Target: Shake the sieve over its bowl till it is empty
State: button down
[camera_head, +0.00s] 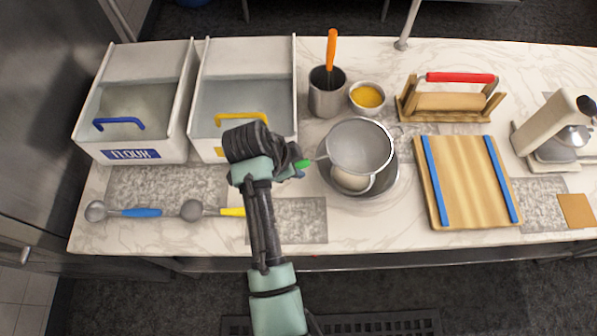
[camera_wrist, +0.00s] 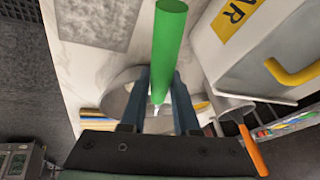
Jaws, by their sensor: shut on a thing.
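My gripper (camera_head: 296,168) is shut on the green handle of the sieve. In the wrist view the green handle (camera_wrist: 168,45) stands between the two fingers of my gripper (camera_wrist: 160,95). The sieve (camera_head: 360,143) has a grey round basket and is held over its bowl (camera_head: 383,184), a wide grey metal bowl on the counter. Something pale shows in the bowl below the sieve's near edge. I cannot tell from here whether anything is left in the sieve. In the wrist view most of the sieve and bowl is hidden behind the fingers.
A flour bin (camera_head: 130,150) and a second bin (camera_head: 205,148) stand at left. Blue (camera_head: 140,212) and yellow (camera_head: 232,212) scoops lie in front.

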jog(key=shift+w+a+r, duration=0.1)
jog(key=shift+w+r, duration=0.05)
jog(key=r+p, duration=0.1)
jog(key=p, duration=0.1)
jog(key=s+r+p, duration=0.1)
jog(key=r, duration=0.1)
jog(key=r+p, duration=0.2)
jog(key=shift+s+d+p, duration=0.25)
jog(key=shift+d+p, duration=0.05)
jog(key=shift+p, duration=0.05)
jog(key=shift+f, duration=0.1)
jog(key=shift+w+b, duration=0.1)
jog(key=shift+b, duration=0.35)
